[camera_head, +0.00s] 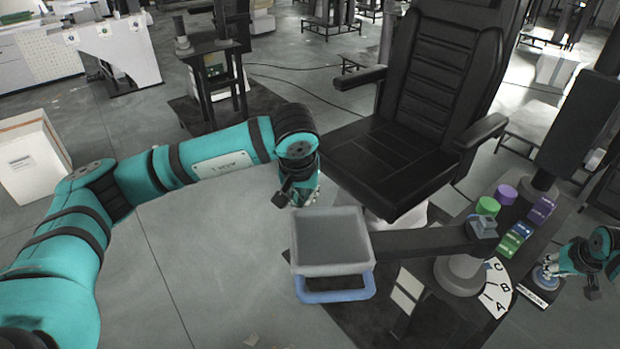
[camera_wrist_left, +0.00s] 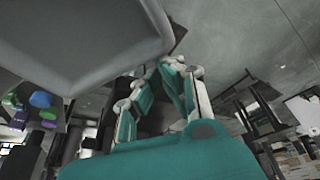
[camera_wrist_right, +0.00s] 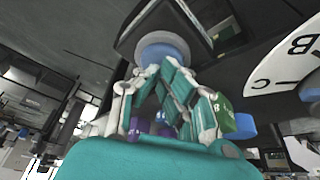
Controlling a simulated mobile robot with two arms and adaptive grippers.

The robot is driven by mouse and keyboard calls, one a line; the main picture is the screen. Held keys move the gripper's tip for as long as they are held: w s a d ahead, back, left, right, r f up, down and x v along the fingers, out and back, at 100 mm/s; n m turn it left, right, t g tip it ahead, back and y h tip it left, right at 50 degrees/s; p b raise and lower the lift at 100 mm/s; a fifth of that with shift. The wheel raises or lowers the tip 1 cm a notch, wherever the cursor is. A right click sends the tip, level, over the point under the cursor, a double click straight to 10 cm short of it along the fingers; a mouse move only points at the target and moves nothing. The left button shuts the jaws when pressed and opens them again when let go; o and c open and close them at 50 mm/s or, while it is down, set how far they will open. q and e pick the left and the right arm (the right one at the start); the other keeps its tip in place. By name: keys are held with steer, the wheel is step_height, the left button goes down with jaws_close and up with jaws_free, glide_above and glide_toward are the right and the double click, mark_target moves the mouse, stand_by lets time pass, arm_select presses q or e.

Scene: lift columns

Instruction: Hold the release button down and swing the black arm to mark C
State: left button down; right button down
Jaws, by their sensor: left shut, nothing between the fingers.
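The black arm (camera_head: 420,242) runs level from the grey post (camera_head: 462,272) leftward to a grey tray (camera_head: 332,262). The white dial (camera_head: 497,290) with marks A, B and C lies right of the post; which mark the arm is at, I cannot tell. My left gripper (camera_head: 298,200) is shut and empty by the tray's back-left edge; the tray is close above it in the left wrist view (camera_wrist_left: 90,50). My right gripper (camera_head: 550,268) is at the round blue release button (camera_head: 543,275). Its fingers look shut, tips at the button (camera_wrist_right: 165,45); contact is unclear.
A black chair (camera_head: 400,150) stands just behind the tray and arm. A blue frame (camera_head: 335,293) lies below the tray. Green and purple items (camera_head: 515,238) sit behind the dial. A white box (camera_head: 32,155) stands far left. Open floor lies left of the tray.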

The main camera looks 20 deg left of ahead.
arm_select(q)
steer(key=shift+s+d, duration=0.15)
steer(key=shift+s, duration=0.5)
steer(key=shift+s+d, duration=0.15)
steer(key=shift+s, duration=0.45)
arm_select(e)
steer(key=shift+f, duration=0.15)
arm_select(q)
steer(key=shift+s+f, duration=0.1)
steer(key=shift+f, duration=0.15)
arm_select(e)
steer(key=shift+w+f, duration=0.1)
arm_select(q)
steer(key=shift+d, duration=0.1)
steer(key=w+a, duration=0.2)
steer(key=w, duration=0.2)
arm_select(e)
steer(key=shift+s, duration=0.2)
arm_select(q)
steer(key=v, duration=1)
steer(key=shift+d+r, duration=0.2)
steer(key=shift+r, duration=0.1)
steer(key=shift+w, duration=0.1)
